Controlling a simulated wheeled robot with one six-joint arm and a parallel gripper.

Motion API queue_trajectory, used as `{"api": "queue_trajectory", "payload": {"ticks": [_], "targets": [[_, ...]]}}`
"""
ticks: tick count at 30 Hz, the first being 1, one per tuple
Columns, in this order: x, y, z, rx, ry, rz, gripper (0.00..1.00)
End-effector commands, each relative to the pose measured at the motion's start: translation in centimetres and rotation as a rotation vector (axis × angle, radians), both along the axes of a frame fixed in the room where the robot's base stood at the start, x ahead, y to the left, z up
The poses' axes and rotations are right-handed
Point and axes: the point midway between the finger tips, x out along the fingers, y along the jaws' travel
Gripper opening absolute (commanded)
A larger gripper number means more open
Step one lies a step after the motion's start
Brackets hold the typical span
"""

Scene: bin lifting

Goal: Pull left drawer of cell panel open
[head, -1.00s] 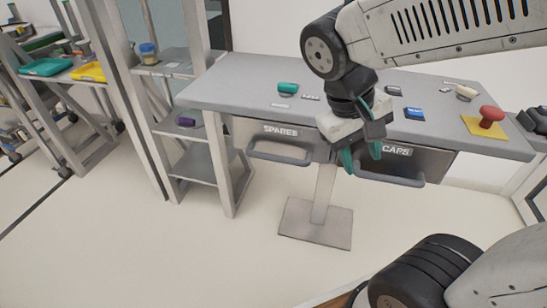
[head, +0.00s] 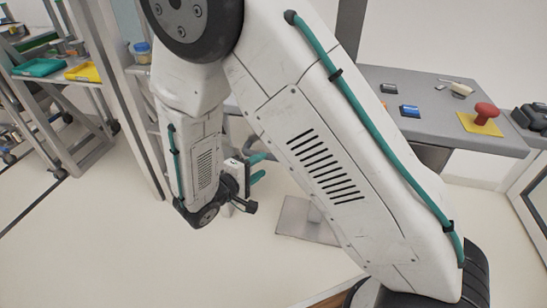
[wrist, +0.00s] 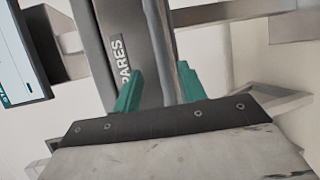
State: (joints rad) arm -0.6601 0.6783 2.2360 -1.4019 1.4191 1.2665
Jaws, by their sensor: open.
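The left drawer shows in the wrist view as a grey front with a label (wrist: 119,64) ending in "PARES". Its grey bar handle (wrist: 162,45) runs between the two teal fingertips of my gripper (wrist: 160,88), nearer the right one. The fingers are open around the bar; I cannot tell whether either touches it. In the head view my gripper (head: 258,168) is low, left of the middle, with its teal fingers apart. My arm hides most of the left drawer there, so I cannot tell whether it is pulled out.
The grey panel top (head: 450,125) carries a red button on a yellow plate (head: 484,116) and a blue item (head: 409,111). A shelf frame (head: 130,100) stands to the left.

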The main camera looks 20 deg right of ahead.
Motion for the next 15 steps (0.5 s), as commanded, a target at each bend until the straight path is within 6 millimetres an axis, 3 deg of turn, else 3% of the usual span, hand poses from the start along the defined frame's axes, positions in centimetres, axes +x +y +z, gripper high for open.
{"api": "queue_trajectory", "payload": {"ticks": [5,15], "targets": [[0.9,-1.0,-0.7,-0.005,-0.003,0.014,0.41],[3.5,-5.4,-1.6,-0.005,-0.003,0.011,0.41]]}}
